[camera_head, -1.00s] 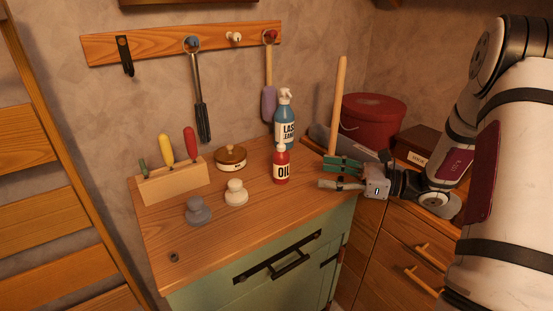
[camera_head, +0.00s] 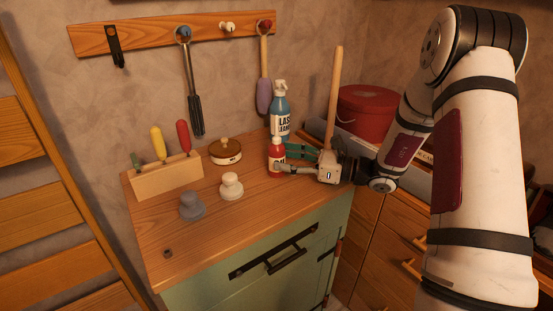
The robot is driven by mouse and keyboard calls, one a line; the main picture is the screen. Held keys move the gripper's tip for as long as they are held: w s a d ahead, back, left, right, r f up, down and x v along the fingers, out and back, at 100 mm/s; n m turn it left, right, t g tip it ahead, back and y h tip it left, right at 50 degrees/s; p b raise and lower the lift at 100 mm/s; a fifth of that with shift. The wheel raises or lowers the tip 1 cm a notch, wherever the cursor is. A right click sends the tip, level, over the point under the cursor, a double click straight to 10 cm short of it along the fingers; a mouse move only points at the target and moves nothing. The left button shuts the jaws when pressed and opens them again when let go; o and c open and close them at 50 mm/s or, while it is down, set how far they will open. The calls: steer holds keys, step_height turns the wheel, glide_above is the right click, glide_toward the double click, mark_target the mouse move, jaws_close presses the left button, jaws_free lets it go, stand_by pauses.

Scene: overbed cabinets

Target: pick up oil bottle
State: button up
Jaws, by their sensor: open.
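The oil bottle (camera_head: 277,157) is small and red with a white cap and a pale label. It stands upright on the wooden cabinet top (camera_head: 245,220), in front of the blue spray bottle (camera_head: 281,118). My gripper (camera_head: 291,159) comes in from the right and is open. One finger is on the near side of the oil bottle and overlaps its lower part in the picture; the green-padded finger is on the far side. I cannot tell whether either finger touches the bottle.
A grey knob (camera_head: 191,206), a white knob (camera_head: 231,187) and a lidded round tin (camera_head: 225,151) stand to the left. A wooden block (camera_head: 167,178) holds several coloured handles. A wooden stick (camera_head: 334,95) and a red round box (camera_head: 366,112) are behind my gripper. The front cabinet top is mostly clear.

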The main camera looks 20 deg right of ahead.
mark_target(281, 144)
steer(key=x, duration=0.3)
steer(key=shift+w+a+f, duration=0.1)
steer(key=shift+a, duration=0.05)
jaws_close()
steer(key=shift+r, duration=0.4)
step_height(281, 144, up, 3)
steer(key=shift+r+p, duration=0.1)
steer(key=shift+p, duration=0.2)
steer(key=s+a+p, duration=0.1)
steer(key=s+a, duration=0.2)
steer(key=s, duration=1.2)
steer(key=shift+s+r, duration=0.4)
steer(key=shift+r, duration=0.1)
steer(key=shift+a, duration=0.15)
